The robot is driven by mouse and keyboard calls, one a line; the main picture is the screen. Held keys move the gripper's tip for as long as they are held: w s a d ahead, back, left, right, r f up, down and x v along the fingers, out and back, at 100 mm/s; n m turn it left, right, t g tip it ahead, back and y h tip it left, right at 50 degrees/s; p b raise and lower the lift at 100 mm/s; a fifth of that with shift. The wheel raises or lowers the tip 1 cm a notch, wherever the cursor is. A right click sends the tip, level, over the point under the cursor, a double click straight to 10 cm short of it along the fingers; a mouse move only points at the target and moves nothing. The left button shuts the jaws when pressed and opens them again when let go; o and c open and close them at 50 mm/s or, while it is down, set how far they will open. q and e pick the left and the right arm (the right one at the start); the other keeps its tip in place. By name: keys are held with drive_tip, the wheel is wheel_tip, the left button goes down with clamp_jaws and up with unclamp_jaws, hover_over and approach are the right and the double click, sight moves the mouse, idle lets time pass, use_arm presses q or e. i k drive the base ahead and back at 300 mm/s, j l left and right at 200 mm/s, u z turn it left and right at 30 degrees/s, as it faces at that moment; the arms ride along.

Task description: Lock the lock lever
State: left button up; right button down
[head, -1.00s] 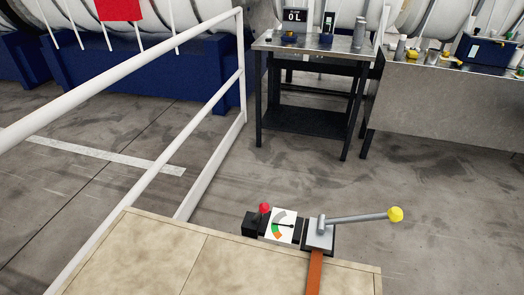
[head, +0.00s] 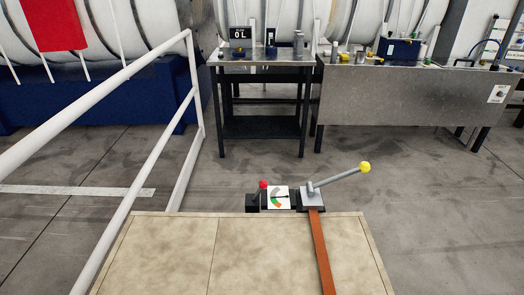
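Two levers stand at the far edge of a beige panelled surface (head: 190,250). One is a short lever with a red knob (head: 263,184) on a black base. The other is a longer grey lever (head: 336,180) with a yellow ball knob (head: 365,168), pointing right and slightly up from a grey block (head: 312,197). I cannot tell which is the lock lever. A white dial gauge (head: 278,198) with a coloured arc sits between them. An orange-brown strip (head: 321,250) runs from the grey block toward me. Neither gripper shows in the head view.
A white railing (head: 150,140) runs along the left. A dark table (head: 262,127) with a "0 L" display (head: 240,33) stands beyond the levers. A long grey bench (head: 400,97) with a blue box (head: 399,50) stands at right. The floor between is clear.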

sight(263, 183)
drive_tip(key=i+l, duration=0.9)
drive_tip(key=l, duration=0.15)
drive_tip(key=i+j+u, duration=0.05)
